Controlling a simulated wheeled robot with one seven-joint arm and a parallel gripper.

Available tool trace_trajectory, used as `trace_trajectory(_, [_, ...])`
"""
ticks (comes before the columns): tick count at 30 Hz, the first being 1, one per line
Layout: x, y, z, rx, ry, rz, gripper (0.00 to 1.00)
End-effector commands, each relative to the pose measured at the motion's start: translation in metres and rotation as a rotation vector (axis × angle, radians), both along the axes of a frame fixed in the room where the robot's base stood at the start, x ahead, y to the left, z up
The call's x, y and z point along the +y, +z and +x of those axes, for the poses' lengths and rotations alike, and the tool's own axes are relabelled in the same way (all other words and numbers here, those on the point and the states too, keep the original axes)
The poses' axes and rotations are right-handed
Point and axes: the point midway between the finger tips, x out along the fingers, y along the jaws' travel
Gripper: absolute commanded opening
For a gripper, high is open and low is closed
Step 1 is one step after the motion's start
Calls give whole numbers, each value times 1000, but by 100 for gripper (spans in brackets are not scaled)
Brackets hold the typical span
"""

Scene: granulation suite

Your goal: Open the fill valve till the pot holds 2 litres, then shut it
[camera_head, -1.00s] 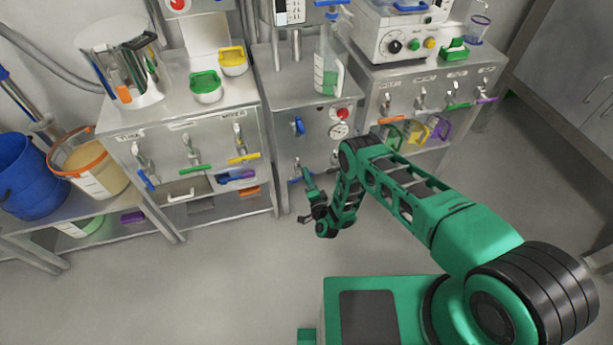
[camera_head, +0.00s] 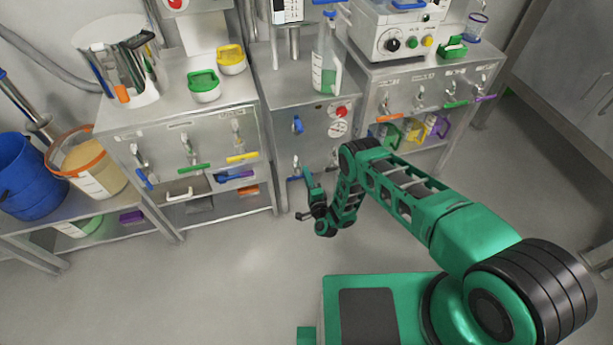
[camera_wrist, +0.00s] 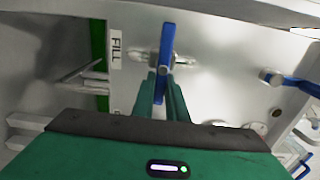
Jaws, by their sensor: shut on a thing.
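In the wrist view, the fill valve's blue handle (camera_wrist: 167,45) stands nearly upright in the picture, across a metal valve body beside a FILL label (camera_wrist: 116,47). My gripper (camera_wrist: 161,92) is shut on the lower end of this handle. In the head view, my gripper (camera_head: 309,181) is low at the front of the middle cabinet, partly hiding the valve there. No flow is visible.
A second blue lever (camera_wrist: 296,84) lies to the right in the wrist view. A pressure gauge (camera_head: 337,129) and red button (camera_head: 341,112) are on the middle cabinet. Cabinets with coloured levers stand on both sides. The floor (camera_head: 235,285) in front is clear.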

Motion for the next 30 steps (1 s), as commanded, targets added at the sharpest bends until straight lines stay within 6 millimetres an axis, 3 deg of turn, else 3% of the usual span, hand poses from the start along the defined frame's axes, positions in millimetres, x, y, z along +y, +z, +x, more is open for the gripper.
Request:
trace_trajectory(2, [-4, -3, -1, 4, -2, -4, 0])
trace_trajectory(3, [-4, -3, -1, 5, -2, -5, 20])
trace_trajectory(5, [-4, -3, -1, 4, -2, -4, 31])
trace_trajectory(17, [-2, -2, -8, 3, 2, -3, 31])
trace_trajectory(30, [-23, -3, -79, 5, 2, -5, 31])
